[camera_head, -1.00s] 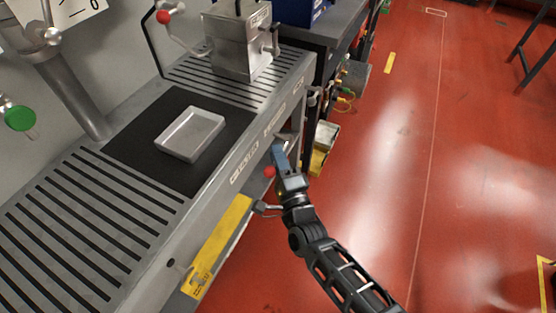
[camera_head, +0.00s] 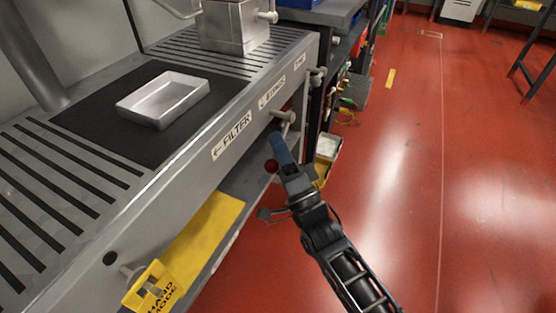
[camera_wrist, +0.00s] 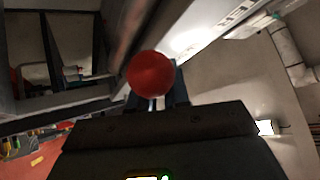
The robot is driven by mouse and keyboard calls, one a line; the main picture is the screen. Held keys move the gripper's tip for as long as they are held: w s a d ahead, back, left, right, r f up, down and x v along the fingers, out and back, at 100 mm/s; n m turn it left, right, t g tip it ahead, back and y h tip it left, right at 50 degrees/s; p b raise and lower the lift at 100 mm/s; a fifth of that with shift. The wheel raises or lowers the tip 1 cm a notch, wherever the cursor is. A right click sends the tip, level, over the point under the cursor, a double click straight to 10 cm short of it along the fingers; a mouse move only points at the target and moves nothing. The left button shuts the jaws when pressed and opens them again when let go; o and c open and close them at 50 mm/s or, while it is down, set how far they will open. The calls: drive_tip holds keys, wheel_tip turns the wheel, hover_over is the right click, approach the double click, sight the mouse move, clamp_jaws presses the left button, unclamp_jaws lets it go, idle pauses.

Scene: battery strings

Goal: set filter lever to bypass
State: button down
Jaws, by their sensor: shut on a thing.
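The filter lever has a red ball knob (camera_head: 271,166) and hangs below the bench's front edge, its pivot (camera_head: 284,117) under the bypass label (camera_head: 272,92). The filter label (camera_head: 232,137), with a left arrow, is to the left of it. My gripper (camera_head: 279,148) reaches in from the lower right, its blue fingers beside the knob. In the wrist view the red knob (camera_wrist: 151,74) stands in front of the fingers. My gripper is shut on the lever; the fingers and knob hide most of its rod, so the exact grip point is unclear.
A shallow grey tray (camera_head: 163,98) lies on a black mat on the slotted bench top. A yellow hand mode plate (camera_head: 155,287) hangs at the lower left, with a yellow panel (camera_head: 203,236) behind.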

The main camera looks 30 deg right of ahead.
drive_tip(key=shift+w+d+f+n+g+y+b, duration=0.6)
drive_tip(key=shift+n+g+y+b, duration=0.45)
drive_tip(key=shift+n+y+b, duration=1.8)
drive_tip(key=shift+w+d+f+n+g+y+b, duration=0.4)
drive_tip(key=shift+d+n+g+y+b, duration=0.8)
drive_tip(key=shift+n+y, duration=2.95)
drive_tip(key=shift+w+d+f+n+g+y+b, duration=0.35)
drive_tip(key=shift+w+n+g+y+b, duration=0.35)
drive_tip(key=shift+n+y+b, duration=2.75)
drive_tip(key=shift+s+n+g+h+p, duration=0.1)
drive_tip(key=shift+n+g+h+p, duration=0.25)
drive_tip(key=shift+n+h+p, duration=0.5)
drive_tip(key=c, duration=1.2)
unclamp_jaws()
drive_tip(key=shift+c, duration=0.2)
drive_tip(key=p+v, duration=0.1)
drive_tip(key=v, duration=0.6)
drive_tip(key=shift+s+d+f, duration=0.15)
drive_tip(key=shift+d+f, duration=0.05)
drive_tip(key=shift+f, duration=0.1)
